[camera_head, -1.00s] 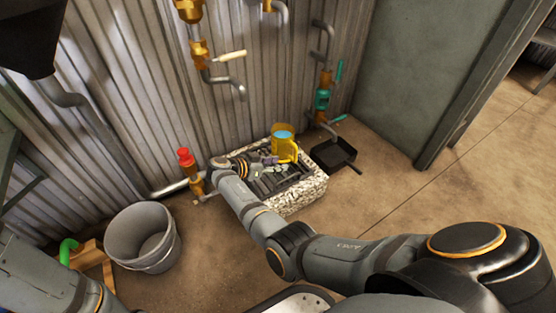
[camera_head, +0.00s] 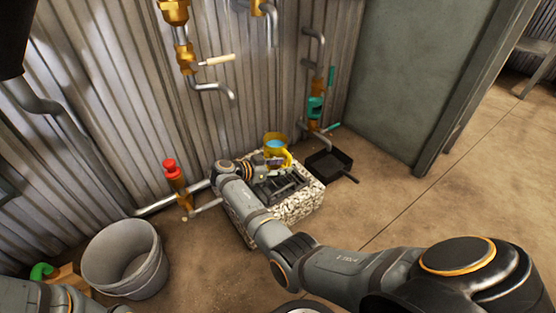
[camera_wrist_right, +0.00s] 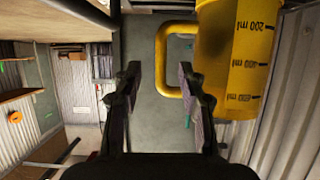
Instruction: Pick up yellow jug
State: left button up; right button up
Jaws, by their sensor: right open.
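The yellow jug (camera_head: 278,142) stands upright at the back of the stone-edged drain box (camera_head: 298,208), with blue inside its top. In the right wrist view the jug (camera_wrist_right: 232,60), with its millilitre marks, fills the upper right, and its handle (camera_wrist_right: 161,62) reaches left. My right gripper (camera_head: 274,163) is at the jug's near side, partly hidden by its wrist. In the right wrist view the open fingers (camera_wrist_right: 160,78) appear on either side of the handle's outer bar; I cannot tell the depth gap. My left arm shows at the lower left, its gripper out of view.
A grey bucket (camera_head: 124,258) stands on the floor at the left. A black pan (camera_head: 330,166) lies right of the drain box. A red-topped valve (camera_head: 174,180) and wall pipes with a green valve (camera_head: 316,108) stand close by. Floor at the right is clear.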

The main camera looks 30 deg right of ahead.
aim_at(290, 164)
jog(key=b+x, duration=0.2)
jog(key=x, duration=0.2)
jog(key=shift+d+f+b, duration=0.15)
jog(key=shift+d+b, duration=0.05)
jog(key=shift+b, duration=0.2)
grip_shut()
jog(key=shift+w+r, duration=0.1)
jog(key=shift+r, duration=0.2)
